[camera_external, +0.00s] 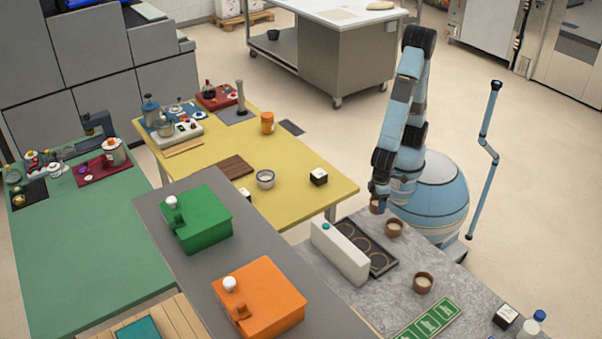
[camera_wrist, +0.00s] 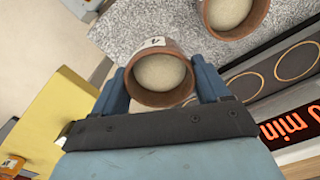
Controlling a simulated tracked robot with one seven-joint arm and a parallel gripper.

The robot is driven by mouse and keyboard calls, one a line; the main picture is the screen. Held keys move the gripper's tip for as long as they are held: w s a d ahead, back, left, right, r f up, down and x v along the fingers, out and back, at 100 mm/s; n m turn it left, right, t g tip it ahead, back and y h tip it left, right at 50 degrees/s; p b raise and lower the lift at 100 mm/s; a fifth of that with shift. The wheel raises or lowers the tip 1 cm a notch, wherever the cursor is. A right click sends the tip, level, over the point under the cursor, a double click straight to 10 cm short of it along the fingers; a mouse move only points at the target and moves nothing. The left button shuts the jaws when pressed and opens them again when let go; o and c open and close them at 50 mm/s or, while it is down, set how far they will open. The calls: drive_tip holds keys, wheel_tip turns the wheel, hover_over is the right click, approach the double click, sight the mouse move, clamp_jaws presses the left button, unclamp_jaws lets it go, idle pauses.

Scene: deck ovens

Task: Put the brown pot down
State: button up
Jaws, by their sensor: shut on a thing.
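A brown pot (camera_wrist: 160,99) with pale contents and a small white tag on its rim sits between the two blue fingers of my gripper (camera_wrist: 158,68) in the wrist view. The gripper is shut on it. In the external view, my gripper (camera_external: 379,191) points down over the far corner of the grey speckled counter (camera_external: 388,298), with the held pot (camera_external: 375,208) below it. I cannot tell whether its base touches the counter. A second brown pot (camera_external: 394,228) stands close by and also shows in the wrist view (camera_wrist: 238,33). A third brown pot (camera_external: 423,283) stands nearer the camera.
A black plate with several rings (camera_external: 367,247) and a white box (camera_external: 339,251) lie left of the pots. A green card (camera_external: 430,322), a black-and-white cube (camera_external: 505,317) and a bottle (camera_external: 533,324) are at the front. A yellow table (camera_external: 300,203) stands left. Counter between the pots is bare.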

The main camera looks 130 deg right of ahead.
wheel_tip(320, 180, up, 5)
drive_tip(key=shift+r, duration=0.1)
drive_tip(key=shift+w+d, duration=0.1)
